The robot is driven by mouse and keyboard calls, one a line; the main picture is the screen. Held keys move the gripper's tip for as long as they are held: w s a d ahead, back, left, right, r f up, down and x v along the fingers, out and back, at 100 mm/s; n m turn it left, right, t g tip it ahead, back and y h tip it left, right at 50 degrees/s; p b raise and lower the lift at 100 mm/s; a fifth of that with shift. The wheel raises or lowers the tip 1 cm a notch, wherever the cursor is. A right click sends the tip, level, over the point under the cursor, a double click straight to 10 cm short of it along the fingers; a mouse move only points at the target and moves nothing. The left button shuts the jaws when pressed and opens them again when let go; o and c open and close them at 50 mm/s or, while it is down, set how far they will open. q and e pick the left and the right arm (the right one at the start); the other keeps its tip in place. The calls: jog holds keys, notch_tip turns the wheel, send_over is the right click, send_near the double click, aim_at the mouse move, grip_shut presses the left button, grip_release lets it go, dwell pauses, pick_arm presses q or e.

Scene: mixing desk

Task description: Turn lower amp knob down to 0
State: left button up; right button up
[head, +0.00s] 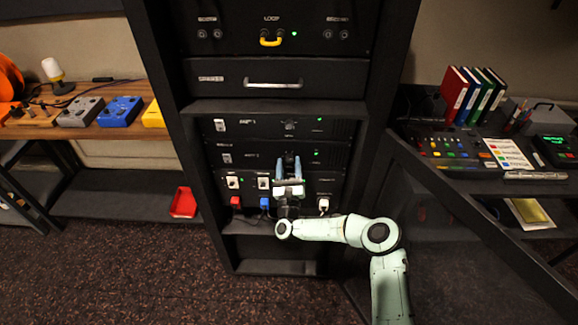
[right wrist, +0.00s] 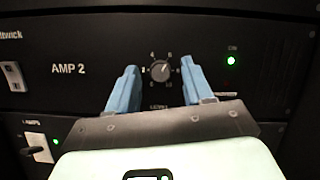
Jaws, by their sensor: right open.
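The lower amp, labelled AMP 2 (right wrist: 68,69), is a black rack unit. It also shows in the head view (head: 240,156) below AMP 1. Its round dark level knob (right wrist: 160,71) sits in a ring of small white numbers, and its pointer seems to face up and right. My right gripper (head: 288,160) is in front of AMP 2, with its two blue fingers open on either side of the knob. I see gaps between fingers and knob. My left gripper is out of view.
AMP 1 (head: 240,126) is just above. Below is a panel with white switches (head: 233,182) and red and blue plugs. A lit green lamp (right wrist: 231,61) is right of the knob. The open rack door (head: 470,215) stands to the right, near my right arm.

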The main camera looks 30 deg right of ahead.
grip_shut()
